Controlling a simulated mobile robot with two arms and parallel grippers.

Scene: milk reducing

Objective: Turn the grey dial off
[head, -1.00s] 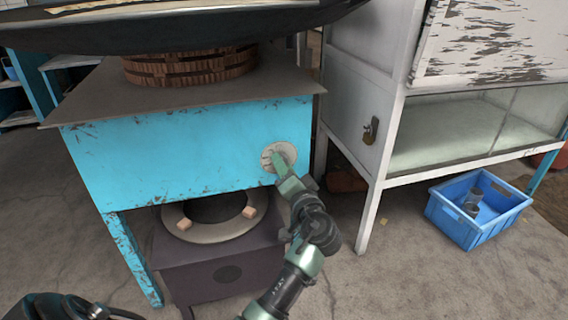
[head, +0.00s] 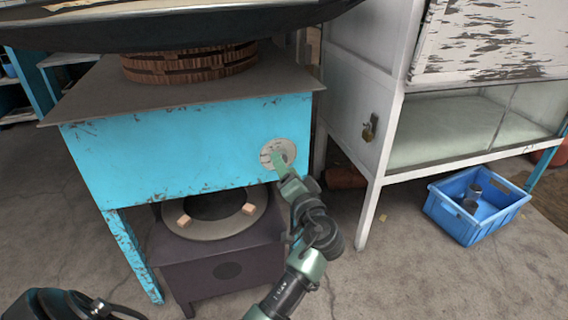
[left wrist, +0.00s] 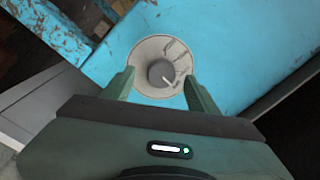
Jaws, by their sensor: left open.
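The grey dial (left wrist: 160,73) is a small round knob on a pale, worn disc on the blue front panel of the stove. Its white pointer mark points to the lower right in the left wrist view. In the head view the pale disc (head: 269,152) shows, partly covered by my gripper. My left gripper (head: 279,160) is open in front of it. In the left wrist view its two green fingers (left wrist: 158,78) stand to either side of the knob, apart from it. The remaining distance to the panel is hard to tell. My right gripper is not in view.
The stove's metal top (head: 90,92) carries a slatted wooden ring (head: 190,65) under a large dark pan (head: 180,30). A dark burner unit (head: 225,270) stands below. A white cabinet (head: 352,110) and a blue crate (head: 455,222) are at the right.

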